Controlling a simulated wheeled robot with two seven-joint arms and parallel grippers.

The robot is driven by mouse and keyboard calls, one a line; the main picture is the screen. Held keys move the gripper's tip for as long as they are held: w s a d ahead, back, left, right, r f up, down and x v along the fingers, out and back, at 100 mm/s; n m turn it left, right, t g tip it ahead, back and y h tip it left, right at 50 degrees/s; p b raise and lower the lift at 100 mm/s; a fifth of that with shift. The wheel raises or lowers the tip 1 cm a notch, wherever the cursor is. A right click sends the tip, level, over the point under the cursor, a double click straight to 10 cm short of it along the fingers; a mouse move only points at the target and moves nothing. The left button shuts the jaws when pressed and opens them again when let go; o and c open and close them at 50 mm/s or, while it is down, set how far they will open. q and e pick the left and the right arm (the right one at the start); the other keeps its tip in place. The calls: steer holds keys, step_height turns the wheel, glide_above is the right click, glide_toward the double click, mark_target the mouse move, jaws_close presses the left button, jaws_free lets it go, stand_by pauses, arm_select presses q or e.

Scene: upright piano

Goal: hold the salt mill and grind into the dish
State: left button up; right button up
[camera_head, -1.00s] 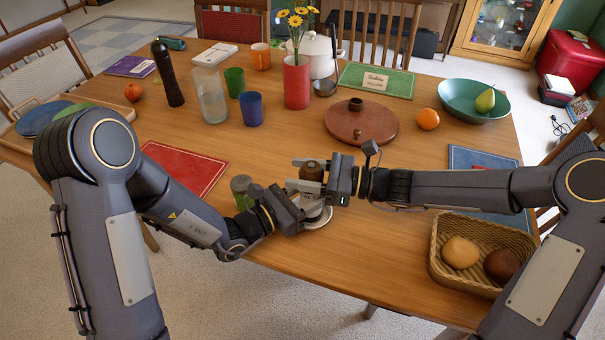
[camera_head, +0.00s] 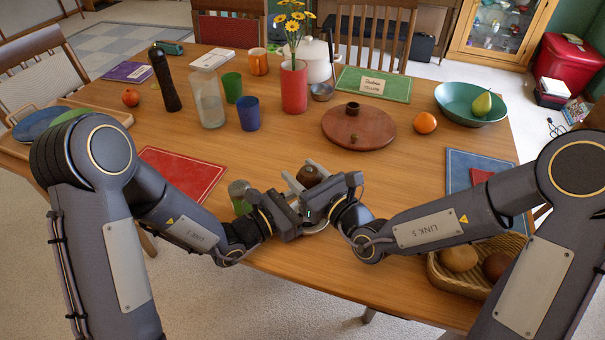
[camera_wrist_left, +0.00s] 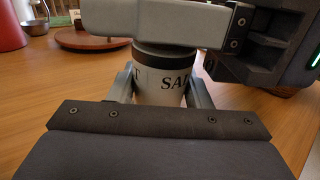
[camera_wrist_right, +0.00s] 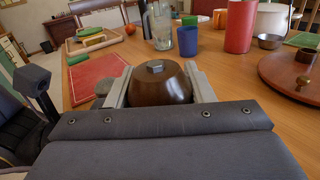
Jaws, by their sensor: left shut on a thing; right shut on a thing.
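The salt mill has a dark brown rounded top (camera_head: 309,175) and a pale body (camera_wrist_left: 158,88) with dark lettering, partly readable as "SA". My left gripper (camera_head: 297,206) is shut on the body, one finger on each side in the left wrist view. My right gripper (camera_head: 312,181) is shut on the brown top, which also shows between its fingers in the right wrist view (camera_wrist_right: 158,85).
A grey-green jar (camera_head: 239,197) stands just left of my left gripper. A red placemat (camera_head: 184,174) lies beyond it. A wicker basket (camera_head: 447,287) with bread sits under my right arm. A round brown board (camera_head: 359,128) lies behind the mill.

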steer(key=shift+r+h, duration=0.15)
steer(key=shift+h, duration=0.15)
steer(key=o, duration=1)
steer(key=v, duration=1.2)
steer(key=shift+f, duration=0.25)
